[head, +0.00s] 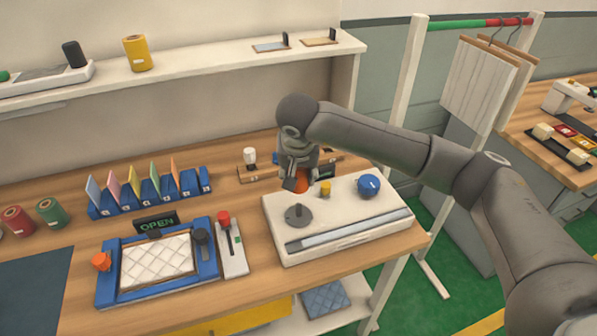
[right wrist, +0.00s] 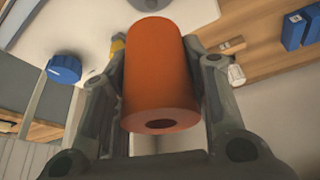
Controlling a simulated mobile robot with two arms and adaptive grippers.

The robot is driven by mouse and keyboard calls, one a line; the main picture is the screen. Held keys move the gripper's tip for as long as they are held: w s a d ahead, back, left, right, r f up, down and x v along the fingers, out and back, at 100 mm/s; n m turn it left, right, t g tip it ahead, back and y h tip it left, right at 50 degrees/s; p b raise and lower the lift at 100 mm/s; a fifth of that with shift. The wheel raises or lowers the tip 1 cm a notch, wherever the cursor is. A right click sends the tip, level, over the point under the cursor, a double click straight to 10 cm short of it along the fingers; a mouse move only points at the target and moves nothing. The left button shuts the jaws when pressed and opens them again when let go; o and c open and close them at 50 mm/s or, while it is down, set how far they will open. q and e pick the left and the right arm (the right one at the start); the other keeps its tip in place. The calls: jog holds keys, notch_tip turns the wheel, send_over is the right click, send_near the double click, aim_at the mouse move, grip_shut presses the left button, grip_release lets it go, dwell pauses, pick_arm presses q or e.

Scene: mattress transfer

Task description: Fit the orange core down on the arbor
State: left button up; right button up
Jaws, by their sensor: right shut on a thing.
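The orange core (right wrist: 156,75) is a cylinder with a hole in its end, held between the two fingers of my right gripper (head: 299,185) in the right wrist view. In the head view only a bit of the core (head: 303,186) shows beside the fingers. The arbor (head: 298,214) is a dark grey disc with a short post on the left part of the white machine (head: 380,227). Nothing is on its post. My right gripper and the core are above and behind the arbor, apart from it. In the right wrist view a dark part shows at the top edge. My left gripper is not in view.
A yellow peg (head: 325,188) and a blue knob (head: 369,186) stand on the machine near the gripper. A blue frame with a quilted pad (head: 157,262) and a red-knobbed lever box (head: 232,250) lie to the left. A shelf (head: 200,66) runs behind.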

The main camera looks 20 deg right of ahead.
aim_at(298, 187)
notch_tip(298, 187, down, 4)
jog(key=b, duration=0.2)
jog(key=shift+r+b, duration=0.1)
jog(key=shift+b, duration=0.3)
jog(key=shift+f+b, duration=0.4)
jog(key=shift+f, duration=0.1)
jog(key=shift+b, duration=0.85)
dwell(0.8)
jog(key=shift+f+b, duration=2.4)
jog(key=shift+f, duration=0.5)
jog(key=o, duration=1.1)
jog(key=shift+r, duration=0.1)
